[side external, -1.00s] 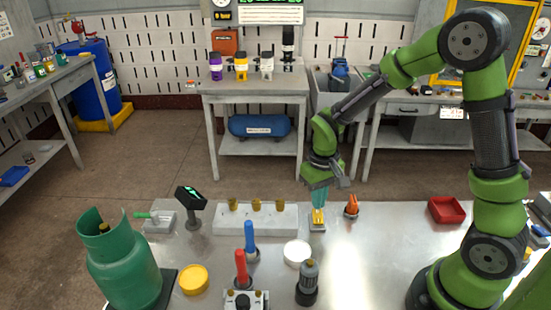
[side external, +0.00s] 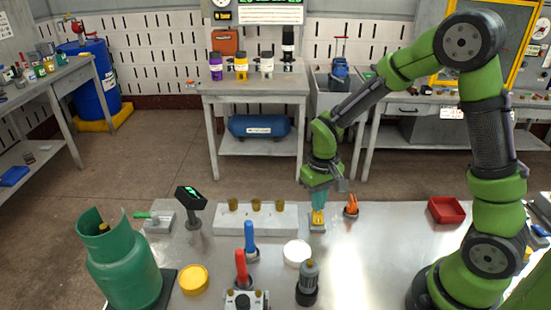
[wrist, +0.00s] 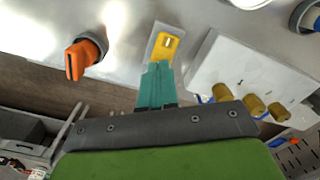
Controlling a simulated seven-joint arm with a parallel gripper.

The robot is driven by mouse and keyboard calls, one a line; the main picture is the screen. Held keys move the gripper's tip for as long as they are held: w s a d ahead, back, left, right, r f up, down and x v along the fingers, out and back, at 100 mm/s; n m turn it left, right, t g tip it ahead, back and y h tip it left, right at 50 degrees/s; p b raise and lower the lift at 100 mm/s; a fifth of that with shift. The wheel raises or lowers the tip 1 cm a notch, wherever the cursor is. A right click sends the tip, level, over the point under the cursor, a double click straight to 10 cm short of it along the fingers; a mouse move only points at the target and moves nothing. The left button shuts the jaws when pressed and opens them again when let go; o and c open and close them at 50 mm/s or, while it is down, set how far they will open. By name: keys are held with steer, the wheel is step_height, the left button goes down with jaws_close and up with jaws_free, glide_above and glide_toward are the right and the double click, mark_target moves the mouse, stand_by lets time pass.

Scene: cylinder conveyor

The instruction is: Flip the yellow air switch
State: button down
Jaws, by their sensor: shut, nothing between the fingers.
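The yellow air switch (side external: 318,218) stands on the metal table in the side view. In the wrist view the yellow switch (wrist: 166,45) sits on a small grey plate, with a pale part in its middle. My gripper (side external: 318,204) points down right over the switch. Its teal fingers (wrist: 155,72) are together with nothing between them, and their tips reach the near edge of the yellow part. I cannot tell whether they touch it. The fingers hide part of the switch in the side view.
An orange knob (side external: 351,208) stands close to the right of the switch. A white block with several brass cylinders (side external: 255,206) is close on its left. A white round disc (side external: 297,252) lies in front. A red tray (side external: 446,210) is further right.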

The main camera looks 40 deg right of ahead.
steer(key=shift+f, duration=0.6)
steer(key=shift+r, duration=3.55)
steer(key=s+a+r+t+y, duration=0.1)
steer(key=s+a+r+t, duration=0.1)
steer(key=s+r, duration=0.4)
steer(key=s+a+r+m+t+y, duration=0.1)
steer(key=s+a+r+t, duration=0.1)
steer(key=s+r+t, duration=0.3)
step_height(320, 180, up, 3)
steer(key=shift+s+r, duration=0.15)
steer(key=shift+s, duration=0.35)
